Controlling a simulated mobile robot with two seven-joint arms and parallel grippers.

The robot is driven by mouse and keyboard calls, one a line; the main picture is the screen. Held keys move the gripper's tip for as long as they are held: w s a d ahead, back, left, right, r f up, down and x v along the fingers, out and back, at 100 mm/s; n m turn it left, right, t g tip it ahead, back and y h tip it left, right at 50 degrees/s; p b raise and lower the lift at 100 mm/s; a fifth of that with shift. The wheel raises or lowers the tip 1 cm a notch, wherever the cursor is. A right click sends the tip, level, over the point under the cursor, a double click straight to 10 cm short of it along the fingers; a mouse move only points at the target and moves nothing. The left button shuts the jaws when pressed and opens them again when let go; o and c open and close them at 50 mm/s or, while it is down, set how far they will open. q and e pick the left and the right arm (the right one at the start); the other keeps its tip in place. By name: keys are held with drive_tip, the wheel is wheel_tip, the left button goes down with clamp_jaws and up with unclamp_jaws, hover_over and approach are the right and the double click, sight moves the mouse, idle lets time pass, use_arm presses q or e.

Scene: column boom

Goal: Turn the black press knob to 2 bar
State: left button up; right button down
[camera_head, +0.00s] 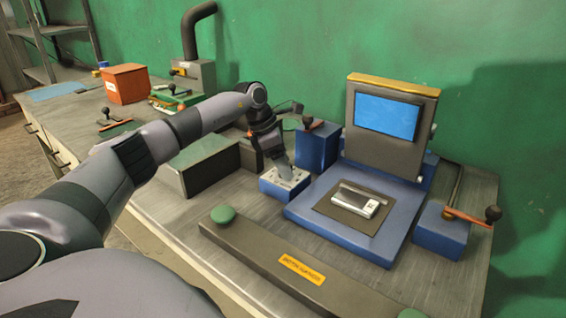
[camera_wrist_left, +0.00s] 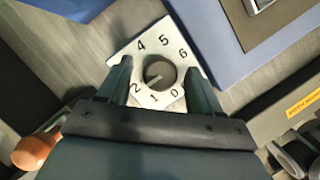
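The black press knob (camera_wrist_left: 159,73) is round and dark and sits on a white dial plate (camera_wrist_left: 124,55) in the left wrist view. The numbers 0, 1, 2, 4, 5 and 6 show around it; 3 is hidden near the left finger. A pale mark on the knob slants down-left, roughly toward 2; its exact reading is unclear. My left gripper (camera_wrist_left: 158,86) is open, a finger on each side of the knob, with plate visible in the gaps. In the head view my left gripper (camera_head: 283,167) reaches down to the blue dial box (camera_head: 270,187), covering the knob.
A blue press (camera_head: 345,238) with a screen (camera_head: 387,116) stands right of the dial box, holding a metal part (camera_head: 358,202). A long dark bar with a green button (camera_head: 223,214) lies in front. A lever (camera_head: 470,216) is at right. A dark green box (camera_head: 203,165) stands left.

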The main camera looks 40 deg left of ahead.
sight(272, 176)
use_arm(q)
drive_tip(key=v, duration=0.7)
idle(0.6)
